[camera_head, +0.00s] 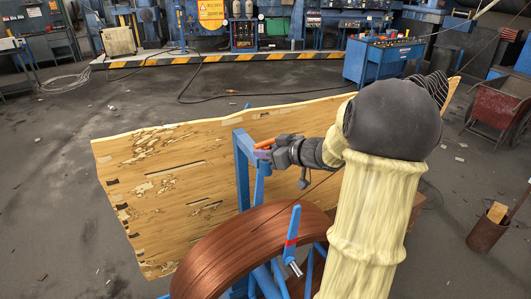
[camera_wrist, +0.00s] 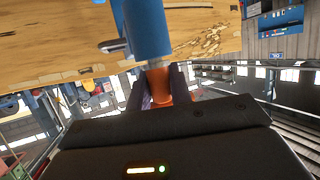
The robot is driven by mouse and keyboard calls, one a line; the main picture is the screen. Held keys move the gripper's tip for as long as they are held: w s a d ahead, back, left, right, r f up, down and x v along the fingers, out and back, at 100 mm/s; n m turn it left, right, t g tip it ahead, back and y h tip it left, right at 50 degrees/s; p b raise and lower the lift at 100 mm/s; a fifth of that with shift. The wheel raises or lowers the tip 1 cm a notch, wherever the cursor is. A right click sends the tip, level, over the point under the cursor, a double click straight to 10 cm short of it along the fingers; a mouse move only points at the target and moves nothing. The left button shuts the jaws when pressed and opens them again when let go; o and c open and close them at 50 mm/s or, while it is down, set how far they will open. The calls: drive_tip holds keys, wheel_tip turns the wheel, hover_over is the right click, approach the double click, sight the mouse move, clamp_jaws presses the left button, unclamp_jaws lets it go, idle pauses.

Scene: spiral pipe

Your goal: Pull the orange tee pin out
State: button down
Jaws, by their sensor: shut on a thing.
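The orange tee pin (camera_wrist: 160,88) shows in the wrist view between the two dark fingers of my gripper (camera_wrist: 160,84), which is shut on it. A pale metal shaft runs from the orange part toward a blue tube (camera_wrist: 147,30); I cannot tell how deep it sits. In the head view the orange pin (camera_head: 265,143) shows as a small tip beside my gripper (camera_head: 272,147), close to the blue upright post (camera_head: 242,165). The gripper fingers hide part of the pin.
A copper-coloured coil (camera_head: 235,245) on a blue frame stands below my arm. A large wooden board (camera_head: 160,185) stands behind the post. A blue arm with a red band (camera_head: 292,235) rises from the coil. Open floor lies to the left.

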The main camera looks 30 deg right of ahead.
drive_tip(key=shift+r+p, duration=3.5)
drive_tip(key=shift+p, duration=0.3)
drive_tip(key=shift+s, duration=0.15)
drive_tip(key=shift+f, duration=0.1)
